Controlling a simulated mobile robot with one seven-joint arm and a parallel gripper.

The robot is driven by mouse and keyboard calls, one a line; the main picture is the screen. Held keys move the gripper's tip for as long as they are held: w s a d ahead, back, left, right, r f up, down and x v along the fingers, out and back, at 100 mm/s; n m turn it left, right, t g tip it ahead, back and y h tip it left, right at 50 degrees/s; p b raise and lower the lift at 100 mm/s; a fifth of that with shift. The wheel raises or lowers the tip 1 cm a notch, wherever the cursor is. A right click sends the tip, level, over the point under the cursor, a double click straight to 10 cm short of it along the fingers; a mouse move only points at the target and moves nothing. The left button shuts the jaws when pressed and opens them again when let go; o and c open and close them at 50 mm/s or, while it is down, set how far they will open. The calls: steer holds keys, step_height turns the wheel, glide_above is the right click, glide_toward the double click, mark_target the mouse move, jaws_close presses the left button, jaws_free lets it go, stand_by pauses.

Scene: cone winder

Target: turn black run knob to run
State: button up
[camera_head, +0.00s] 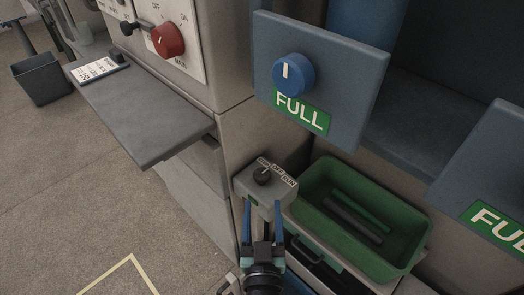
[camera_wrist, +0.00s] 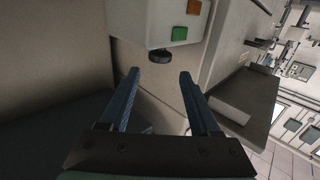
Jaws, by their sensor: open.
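The black run knob (camera_head: 262,175) sits on a small grey control box (camera_head: 252,187), with small labels along the box's edge; RUN is at the right end. I cannot make out which label the knob points to. My gripper (camera_head: 262,206) is open and empty, its two blue fingers just below the knob in the head view. In the wrist view my gripper (camera_wrist: 160,76) frames a dark round knob (camera_wrist: 160,56), just beyond and between the fingertips. That knob is on the underside of a pale box (camera_wrist: 165,22) with a green and an orange square. Contact is not visible.
A green bin (camera_head: 310,222) holding rods stands right of the control box. Above it hangs a panel with a blue knob (camera_head: 293,73) and a FULL label. A red knob (camera_head: 168,40) and a grey shelf (camera_head: 140,115) are at left. Open floor (camera_head: 75,200) lies lower left.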

mark_target(262, 178)
steer(key=shift+w+r, duration=0.2)
steer(key=shift+w, duration=0.65)
steer(key=w+b, duration=0.1)
steer(key=w, duration=1)
steer(key=shift+w, duration=0.25)
jaws_close()
